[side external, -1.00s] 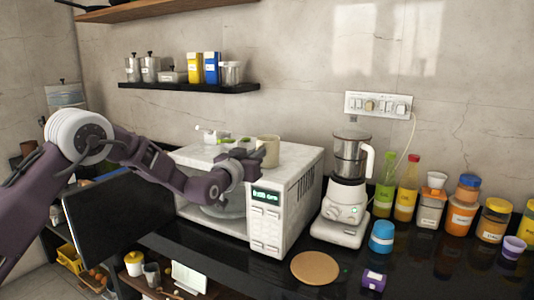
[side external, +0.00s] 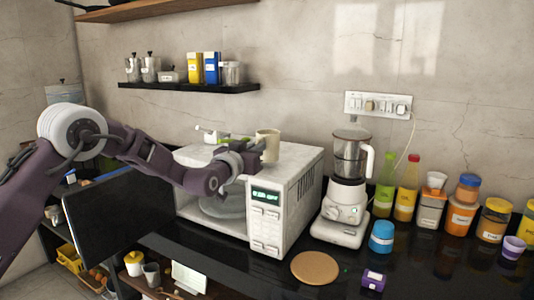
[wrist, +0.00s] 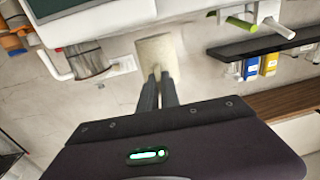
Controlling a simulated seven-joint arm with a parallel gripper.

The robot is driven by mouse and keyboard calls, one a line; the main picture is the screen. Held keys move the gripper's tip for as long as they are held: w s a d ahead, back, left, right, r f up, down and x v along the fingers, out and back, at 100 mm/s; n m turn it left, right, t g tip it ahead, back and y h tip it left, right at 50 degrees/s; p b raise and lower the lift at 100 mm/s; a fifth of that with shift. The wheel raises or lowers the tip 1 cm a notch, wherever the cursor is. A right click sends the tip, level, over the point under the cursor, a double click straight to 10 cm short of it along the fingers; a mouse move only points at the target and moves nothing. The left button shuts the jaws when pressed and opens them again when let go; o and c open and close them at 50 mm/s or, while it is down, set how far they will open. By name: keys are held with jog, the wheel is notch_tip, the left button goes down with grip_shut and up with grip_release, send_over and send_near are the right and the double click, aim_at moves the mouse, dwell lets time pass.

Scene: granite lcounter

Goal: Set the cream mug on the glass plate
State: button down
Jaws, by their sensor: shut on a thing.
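The cream mug (side external: 268,146) is at the top right of the microwave in the side view, at the tip of my gripper (side external: 255,151). My gripper is shut on the mug and appears to hold it slightly above the microwave's top. In the wrist view the fingers (wrist: 159,76) meet at the near part of the mug (wrist: 155,52). The glass plate (side external: 226,208) shows inside the open microwave, below my wrist; part of it is hidden by my arm and the cavity's edge.
The white microwave (side external: 296,203) stands on the black counter with its dark door (side external: 112,222) swung open to the left. Green-and-white items (side external: 213,134) lie on its top. A blender (side external: 346,190) stands close on its right. A round wooden board (side external: 315,267) lies in front.

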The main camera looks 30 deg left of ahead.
jog(key=shift+r, duration=0.1)
notch_tip(320, 180, up, 5)
jog(key=shift+r, duration=0.15)
jog(key=s+a+n+y, duration=0.2)
jog(key=s+a+y, duration=0.1)
jog(key=s+a, duration=1.4)
notch_tip(320, 180, down, 24)
jog(key=shift+g, duration=0.3)
jog(key=d+x, duration=0.1)
jog(key=x, duration=0.6)
jog(key=d+x, duration=0.2)
jog(key=x, duration=0.6)
jog(key=w+d+x, duration=0.1)
jog(key=d+x, duration=0.1)
jog(key=x, duration=0.6)
jog(key=shift+w+d+f, duration=0.1)
jog(key=shift+w+f, duration=0.1)
jog(key=shift+f, duration=0.2)
jog(key=shift+s+f, duration=0.1)
jog(key=shift+f, duration=0.95)
